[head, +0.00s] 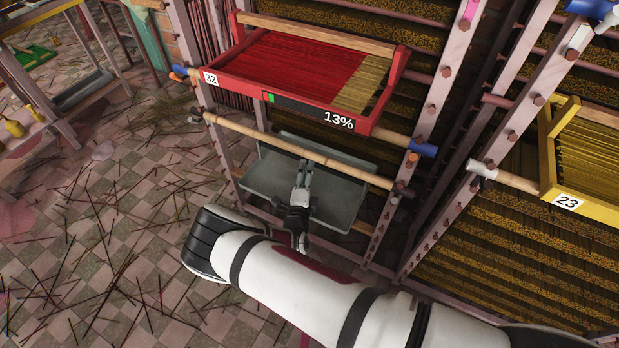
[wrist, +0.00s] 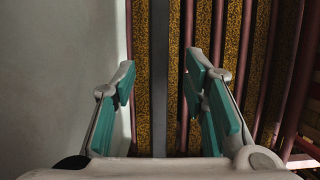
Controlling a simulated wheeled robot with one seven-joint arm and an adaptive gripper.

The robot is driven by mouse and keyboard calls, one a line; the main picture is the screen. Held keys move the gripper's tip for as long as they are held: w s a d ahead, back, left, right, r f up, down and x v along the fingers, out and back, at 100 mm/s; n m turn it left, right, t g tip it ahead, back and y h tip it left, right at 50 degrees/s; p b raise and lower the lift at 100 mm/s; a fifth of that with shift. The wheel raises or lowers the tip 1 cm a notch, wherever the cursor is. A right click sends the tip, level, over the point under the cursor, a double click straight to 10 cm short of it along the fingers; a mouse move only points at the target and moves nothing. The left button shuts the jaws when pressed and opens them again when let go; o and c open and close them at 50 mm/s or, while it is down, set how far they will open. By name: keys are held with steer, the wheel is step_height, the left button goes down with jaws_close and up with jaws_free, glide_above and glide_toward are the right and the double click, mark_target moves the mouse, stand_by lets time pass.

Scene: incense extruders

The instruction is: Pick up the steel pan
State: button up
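The steel pan (head: 262,178) is a shallow grey tray in the rack, below the red tray and behind a wooden bar in the head view. My gripper (head: 305,164) is in front of the pan, and my gripper and the bar hide parts of it. In the wrist view my gripper (wrist: 160,76) is open, its two teal-padded fingers wide apart with no object clasped. A smooth pale grey surface, apparently the pan (wrist: 60,70), fills the left side behind the left finger. I cannot tell whether a finger touches it.
The red tray (head: 218,77) marked 32, with a 13% display, sits just above. Wooden bars (head: 290,147) and bolted posts (head: 440,90) crowd the rack. A yellow tray (head: 557,180) marked 23 is at right. Thin sticks litter the tiled floor (head: 120,245).

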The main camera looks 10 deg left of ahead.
steer(key=w+b, duration=0.2)
steer(key=w, duration=0.2)
steer(key=shift+w+d+f, duration=0.1)
steer(key=shift+w+d, duration=0.05)
steer(key=shift+w, duration=0.5)
jaws_close()
